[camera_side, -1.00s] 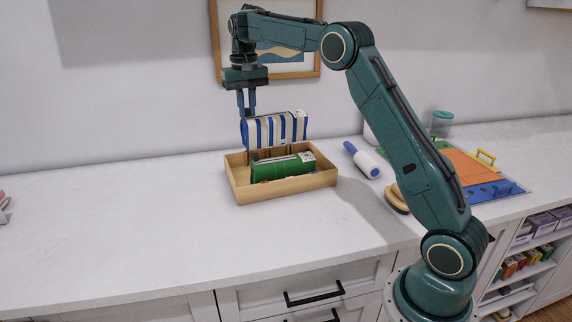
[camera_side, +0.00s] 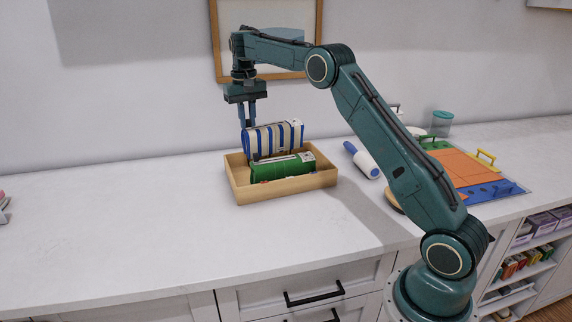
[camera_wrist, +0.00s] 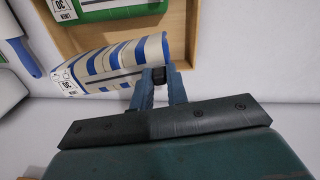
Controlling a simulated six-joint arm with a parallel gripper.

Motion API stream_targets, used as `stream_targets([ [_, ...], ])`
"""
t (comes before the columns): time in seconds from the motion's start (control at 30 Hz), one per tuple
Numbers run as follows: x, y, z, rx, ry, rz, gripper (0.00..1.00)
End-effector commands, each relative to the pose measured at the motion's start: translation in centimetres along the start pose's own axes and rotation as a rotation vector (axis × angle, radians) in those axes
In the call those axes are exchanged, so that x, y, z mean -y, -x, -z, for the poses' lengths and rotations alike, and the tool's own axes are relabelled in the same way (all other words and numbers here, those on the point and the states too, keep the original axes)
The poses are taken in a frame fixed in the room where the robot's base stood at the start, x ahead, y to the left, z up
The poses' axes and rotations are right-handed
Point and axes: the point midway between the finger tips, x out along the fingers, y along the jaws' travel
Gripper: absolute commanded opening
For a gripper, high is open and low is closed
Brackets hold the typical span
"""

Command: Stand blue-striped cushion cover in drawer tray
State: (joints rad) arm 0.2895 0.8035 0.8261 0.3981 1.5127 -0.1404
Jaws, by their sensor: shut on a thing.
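The blue-and-white striped cushion cover (camera_side: 274,138) is a folded roll, held on its long edge in the back part of the wooden drawer tray (camera_side: 285,190). Its lower part is hidden behind a green folded roll (camera_side: 284,167) in the front of the tray. My gripper (camera_side: 248,125) is shut on the striped cover near its left end, from above. In the wrist view the fingertips (camera_wrist: 158,75) grip the end of the striped cover (camera_wrist: 112,68). Whether the cover touches the tray floor is hidden.
A lint roller (camera_side: 362,160) lies right of the tray. A brush lies partly behind my arm.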

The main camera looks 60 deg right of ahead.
Motion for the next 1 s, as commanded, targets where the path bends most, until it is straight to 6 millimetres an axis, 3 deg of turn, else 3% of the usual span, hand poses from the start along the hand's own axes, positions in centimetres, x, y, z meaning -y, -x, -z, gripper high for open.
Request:
stream_targets([
  [1.0,0.2,-5.0,0.0,0.000,-0.001,0.002,0.00],
])
